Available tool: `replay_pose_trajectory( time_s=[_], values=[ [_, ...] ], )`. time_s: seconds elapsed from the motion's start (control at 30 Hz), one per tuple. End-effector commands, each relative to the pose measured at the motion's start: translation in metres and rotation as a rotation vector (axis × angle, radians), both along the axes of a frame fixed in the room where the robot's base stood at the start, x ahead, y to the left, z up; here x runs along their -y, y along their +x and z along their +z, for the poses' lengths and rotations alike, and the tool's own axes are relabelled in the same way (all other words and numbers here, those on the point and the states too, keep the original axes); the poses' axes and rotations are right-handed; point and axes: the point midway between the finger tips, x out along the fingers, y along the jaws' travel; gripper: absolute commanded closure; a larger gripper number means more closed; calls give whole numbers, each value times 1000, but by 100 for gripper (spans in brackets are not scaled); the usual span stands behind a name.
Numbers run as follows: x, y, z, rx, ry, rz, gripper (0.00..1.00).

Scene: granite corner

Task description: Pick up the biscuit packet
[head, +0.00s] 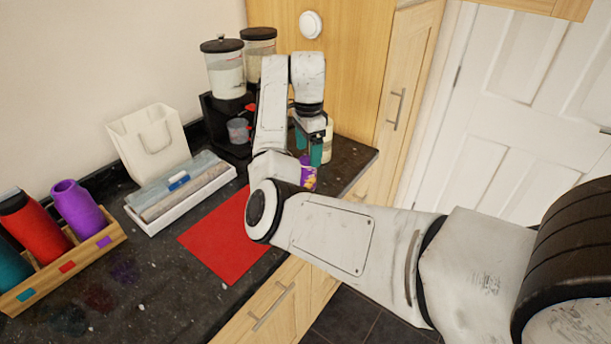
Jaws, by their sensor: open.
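A small purple and yellow item (308,177), which looks like the biscuit packet, stands on the dark granite counter (345,165) near its front edge. My forearm hides its left side. My gripper (309,155) points down with its teal fingers open, and they appear just above or behind the packet. I cannot tell whether the fingers touch it.
Behind my gripper stands a pale jar (328,140). A black dispenser (222,120) with clear canisters is at the back. A red mat (222,238), a white tray (190,208), a white bag (150,142) and a wooden rack (98,246) of bottles lie left.

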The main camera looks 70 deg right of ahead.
Motion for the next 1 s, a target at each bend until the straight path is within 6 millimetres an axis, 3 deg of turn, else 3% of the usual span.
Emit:
replay_pose_trajectory(
  time_s=[0.23,0.5,0.8,1.0],
  values=[
    [-3,0,-17,-2,3,1,18],
    [-5,0,-53,-2,3,1,18],
    [-5,0,-60,1,1,0,18],
    [-5,0,-60,1,1,0,35]
  ],
)
